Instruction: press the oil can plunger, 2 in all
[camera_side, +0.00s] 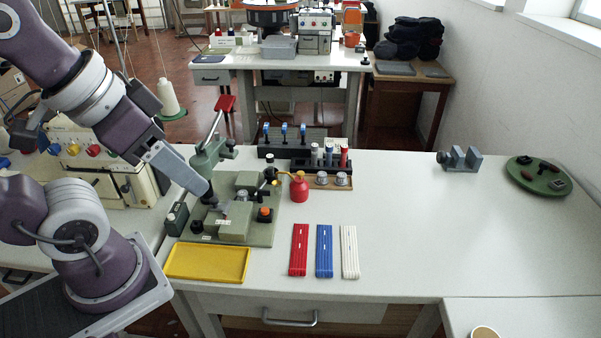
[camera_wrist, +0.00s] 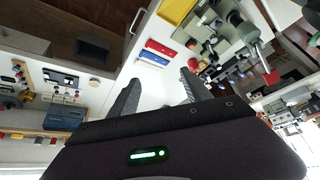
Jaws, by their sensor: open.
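The red oil can (camera_side: 299,189) stands upright on the white table, right of the green machine base, in the side view. A thin yellowish spout reaches left from its top. The plunger is too small to make out clearly.
A yellow tray (camera_side: 207,263) lies in front. Red (camera_side: 299,250), blue (camera_side: 324,251) and white strips (camera_side: 349,251) lie to the right. A dark rack (camera_side: 318,164) stands behind the can. The table's right side is mostly clear.

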